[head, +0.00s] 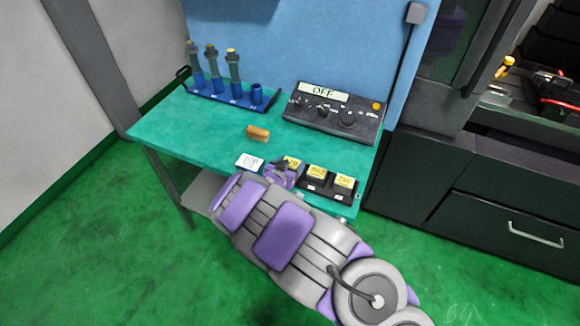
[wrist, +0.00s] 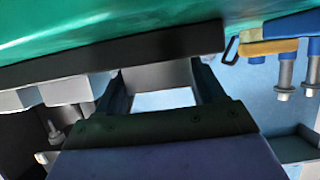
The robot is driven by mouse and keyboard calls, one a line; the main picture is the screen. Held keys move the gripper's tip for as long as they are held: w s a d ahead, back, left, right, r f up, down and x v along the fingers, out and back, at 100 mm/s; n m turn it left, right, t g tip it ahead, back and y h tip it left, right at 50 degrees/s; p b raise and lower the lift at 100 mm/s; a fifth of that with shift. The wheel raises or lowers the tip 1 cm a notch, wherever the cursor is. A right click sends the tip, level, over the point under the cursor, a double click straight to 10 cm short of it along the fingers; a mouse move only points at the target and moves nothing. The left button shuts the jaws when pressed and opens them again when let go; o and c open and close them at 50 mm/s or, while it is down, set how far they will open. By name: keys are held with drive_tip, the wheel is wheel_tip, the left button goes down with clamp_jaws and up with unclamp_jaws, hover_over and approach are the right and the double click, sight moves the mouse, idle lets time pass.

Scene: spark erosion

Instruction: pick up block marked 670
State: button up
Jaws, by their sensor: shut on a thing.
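My gripper (head: 281,172) is at the front edge of the green table, at the left end of a row of yellow-topped blocks. It is shut on the leftmost yellow-topped block (head: 293,161), whose marking I cannot read for certain and which my gripper partly covers. In the wrist view, a pale grey piece (wrist: 160,76) shows between the two fingers of my gripper (wrist: 164,90). Two other yellow-topped blocks, the middle one (head: 317,171) and the right one (head: 345,181), sit in dark holders to the right.
A white marked card or plate (head: 249,161) lies left of my gripper on the green table (head: 190,135). An orange-brown block (head: 258,133) lies behind it. A control box (head: 335,112) reading OFF and a blue rack (head: 225,95) with posts stand at the back.

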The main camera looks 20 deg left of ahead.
drive_tip(key=c, duration=0.6)
drive_tip(key=shift+r, duration=0.1)
